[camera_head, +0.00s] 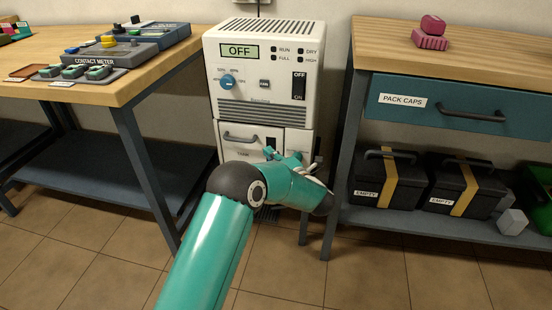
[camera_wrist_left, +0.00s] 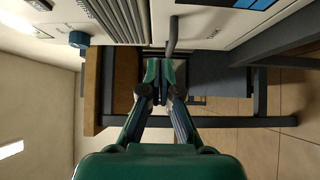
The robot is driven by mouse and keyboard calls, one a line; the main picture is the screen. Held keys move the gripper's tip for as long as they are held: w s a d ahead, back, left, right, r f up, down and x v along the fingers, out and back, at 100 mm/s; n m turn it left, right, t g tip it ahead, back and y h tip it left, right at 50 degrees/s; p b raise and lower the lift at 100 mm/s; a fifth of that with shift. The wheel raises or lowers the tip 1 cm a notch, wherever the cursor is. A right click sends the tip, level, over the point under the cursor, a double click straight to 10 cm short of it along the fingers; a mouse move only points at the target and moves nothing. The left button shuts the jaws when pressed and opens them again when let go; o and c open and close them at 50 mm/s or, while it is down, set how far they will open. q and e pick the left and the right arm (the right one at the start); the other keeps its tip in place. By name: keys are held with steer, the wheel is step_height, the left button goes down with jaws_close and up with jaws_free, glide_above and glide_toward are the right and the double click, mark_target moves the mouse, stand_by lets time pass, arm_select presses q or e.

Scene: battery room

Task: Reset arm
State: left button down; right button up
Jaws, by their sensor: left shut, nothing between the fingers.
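My left arm reaches up from the bottom of the head view toward a white machine (camera_head: 264,60). Its display (camera_head: 239,51) reads OFF, and a blue knob (camera_head: 227,82) sits below it. My left gripper (camera_head: 272,154) is in front of the machine's lower part, near the tank front (camera_head: 240,147), which has a grey bar handle. In the left wrist view the left gripper (camera_wrist_left: 160,72) is shut and empty, its tips close to the handle (camera_wrist_left: 172,36). I cannot tell whether they touch it. My right gripper is not in view.
A wooden bench (camera_head: 128,82) with a contact meter (camera_head: 133,38) stands left. A right bench (camera_head: 480,48) has a teal PACK CAPS drawer (camera_head: 456,118). Black EMPTY boxes (camera_head: 386,180) sit on the shelf below. Tiled floor (camera_head: 100,245) is open in front.

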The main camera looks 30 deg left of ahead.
arm_select(q)
steer(key=s+d+f+m+t+h, duration=0.1)
steer(key=s+d+f+m+h, duration=0.3)
steer(key=f, duration=0.3)
steer(key=s+d+f+m+t+h+p, duration=0.1)
steer(key=s+d+f+m+h, duration=0.1)
steer(key=d+f+m+h, duration=0.35)
steer(key=s+d+f+m+t+h, duration=0.1)
steer(key=s+d+f+m+h, duration=0.15)
steer(key=f+m, duration=0.5)
steer(key=s+d+f+m+g+h, duration=0.3)
steer(key=s+d+m, duration=0.15)
steer(key=s, duration=0.35)
steer(key=s+d+f+m+g+h, duration=0.35)
steer(key=s+d, duration=0.25)
steer(key=s, duration=0.3)
steer(key=s+d+f+m+g+h, duration=0.2)
steer(key=s+d+f+m+g, duration=0.15)
steer(key=s+d, duration=0.35)
step_height(320, 180, up, 39)
steer(key=s+a+p, duration=0.1)
steer(key=p, duration=3.7)
steer(key=shift+a+m+t, duration=0.2)
steer(key=shift+m+t, duration=0.1)
steer(key=shift+m, duration=0.15)
